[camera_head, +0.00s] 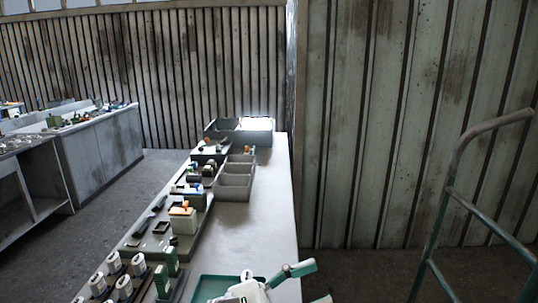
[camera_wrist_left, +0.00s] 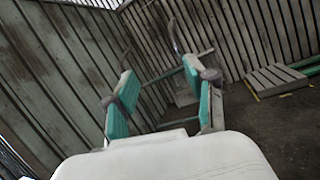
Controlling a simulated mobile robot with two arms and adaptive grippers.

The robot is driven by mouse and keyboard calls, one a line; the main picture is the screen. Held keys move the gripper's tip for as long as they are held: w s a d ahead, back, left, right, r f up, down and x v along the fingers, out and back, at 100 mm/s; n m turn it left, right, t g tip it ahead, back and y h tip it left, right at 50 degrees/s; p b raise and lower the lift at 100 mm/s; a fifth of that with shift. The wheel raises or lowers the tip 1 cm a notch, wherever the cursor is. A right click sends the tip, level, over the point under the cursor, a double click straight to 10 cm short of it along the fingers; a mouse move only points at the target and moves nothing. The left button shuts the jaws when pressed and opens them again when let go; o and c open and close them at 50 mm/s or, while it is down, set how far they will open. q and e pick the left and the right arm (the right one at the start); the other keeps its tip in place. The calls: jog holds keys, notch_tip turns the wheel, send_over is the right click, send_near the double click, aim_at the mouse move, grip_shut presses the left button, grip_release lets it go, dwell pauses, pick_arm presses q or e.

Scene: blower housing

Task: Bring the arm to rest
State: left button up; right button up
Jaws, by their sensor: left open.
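My left gripper (camera_head: 298,274) shows at the bottom of the head view, at the near right edge of the workbench, partly cut off by the frame. In the left wrist view its two green-padded fingers (camera_wrist_left: 158,78) stand wide apart with nothing between them. The fingers point toward the ribbed wall and the floor beside the bench, clear of any part. My right gripper is in neither view.
The workbench (camera_head: 255,228) has a green tray (camera_head: 204,288) at its near end, grey bins (camera_head: 235,187) farther back and fixtures with small parts along its left. A green-framed cart (camera_head: 440,215) stands at right. A pallet (camera_wrist_left: 274,80) lies on the floor.

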pick_arm(q)
jog(key=w+a+f+n+t+y, duration=0.1)
jog(key=w+a+n+t+y, duration=0.2)
jog(key=a+n+t+y, duration=0.8)
jog(key=w+a+f+n+t+y, duration=0.1)
jog(key=w+a+n+t, duration=0.4)
jog(key=n, duration=1.2)
jog(key=s+a+f+n+g+y, duration=0.2)
jog(key=a+f+n+y, duration=0.25)
jog(key=f+n, duration=0.35)
jog(key=s+a+f+n+g+y, duration=0.25)
jog(key=a+f+n+y, duration=0.2)
jog(key=f+n, duration=0.25)
jog(key=s+a+f+n+g, duration=0.1)
jog(key=s+f+n+g, duration=0.45)
jog(key=s+f, duration=0.4)
jog(key=s+a+f+n+g, duration=0.1)
jog(key=s+f+n+g, duration=0.45)
jog(key=s, duration=0.65)
notch_tip(320, 180, down, 29)
jog(key=s+m+g, duration=0.2)
jog(key=s+a+f+g, duration=0.1)
jog(key=s+a+f, duration=0.1)
jog(key=s+f, duration=1.1)
jog(key=s, duration=0.2)
jog(key=shift+s+a+f, duration=0.3)
jog(key=shift+s+a, duration=0.1)
